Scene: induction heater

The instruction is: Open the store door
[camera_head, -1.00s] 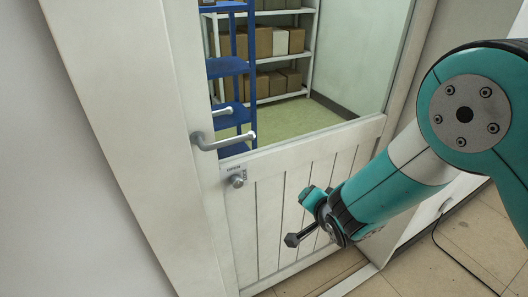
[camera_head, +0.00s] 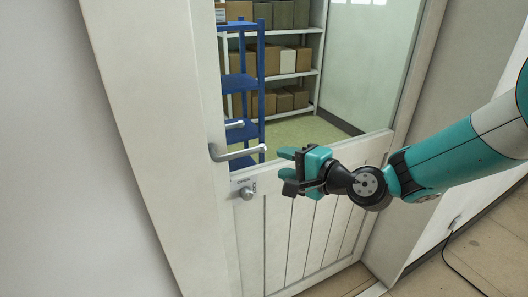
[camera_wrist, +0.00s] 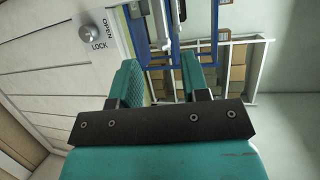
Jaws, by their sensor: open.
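The white store door (camera_head: 300,228) has a window in its upper half and appears shut in its frame. Its grey lever handle (camera_head: 238,153) sticks out to the right from the left edge. A round lock knob (camera_head: 247,191) sits below the handle; the knob also shows in the wrist view (camera_wrist: 86,29), with "LOCK" and "OPEN" lettering. My gripper (camera_head: 284,165) is open and empty, just right of the lever's free end and apart from it in the picture. In the wrist view, the fingers (camera_wrist: 161,72) stand apart with nothing between them.
Through the window stand a blue shelf (camera_head: 241,85) and a white rack (camera_head: 318,60) with cardboard boxes. A white wall (camera_head: 70,170) is left of the door frame. A black cable (camera_head: 455,250) lies on the tiled floor at right.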

